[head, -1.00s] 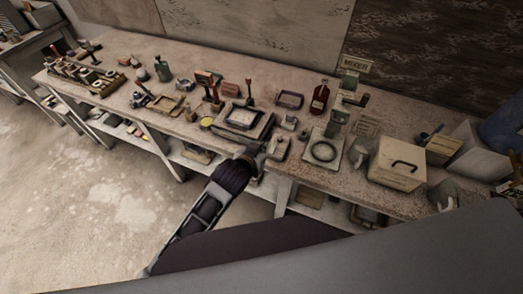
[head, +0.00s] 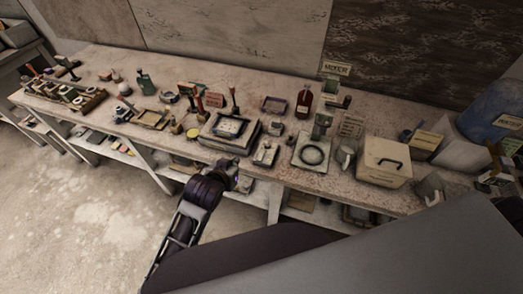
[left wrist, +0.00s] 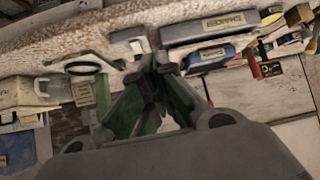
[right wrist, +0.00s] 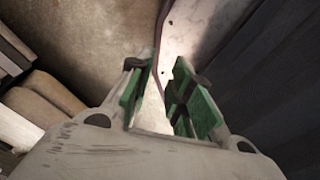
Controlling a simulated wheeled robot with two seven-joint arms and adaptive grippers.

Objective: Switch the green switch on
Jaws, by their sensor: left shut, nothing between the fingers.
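A small pale box with a short upright part, likely the switch (head: 266,153), sits at the front edge of the bench. Its colour and lever position are too small to tell in the head view. In the left wrist view a small grey box (left wrist: 128,36) with a green part beside it lies just beyond my fingertips. My left gripper (head: 232,170) is shut and empty, in front of the bench edge and left of the box, apart from it. Its green-padded fingers (left wrist: 157,64) meet in the left wrist view. My right gripper (right wrist: 158,72) is open and empty, away from the bench.
A framed tray (head: 228,131) lies left of the box, and a plate with a dark ring (head: 311,154) lies right of it. A lidded box (head: 384,163) stands farther right. A red-brown bottle (head: 303,103) stands behind. The floor (head: 95,205) in front is clear.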

